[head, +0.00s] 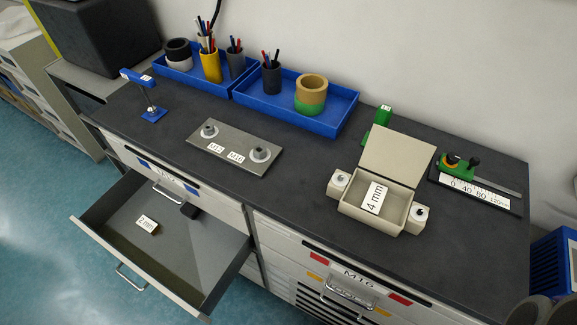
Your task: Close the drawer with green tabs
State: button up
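An open drawer (205,262) sticks out at the lower left of the head view, below a shut drawer with blue tabs (192,184). Its handle (131,277) is on the outer front, which faces away from me, so any tabs there are hidden. I see no green tabs on any drawer. A small block labelled 2 mm (147,223) lies inside the open drawer. A small dark piece (190,211) is near its back. My gripper is not in view.
Shut drawers with red tabs (400,299) and orange tabs are at the lower right. The dark worktop (290,190) carries blue trays (333,122), a metal plate (222,140) and an open box (352,207). Blue floor (40,225) is clear left of the drawer.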

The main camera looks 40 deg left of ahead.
aim_at(197, 258)
jog(key=k+u, duration=0.35)
jog(key=k, duration=0.15)
jog(key=u, duration=2.6)
jog(key=i+z, duration=0.1)
jog(key=i, duration=0.35)
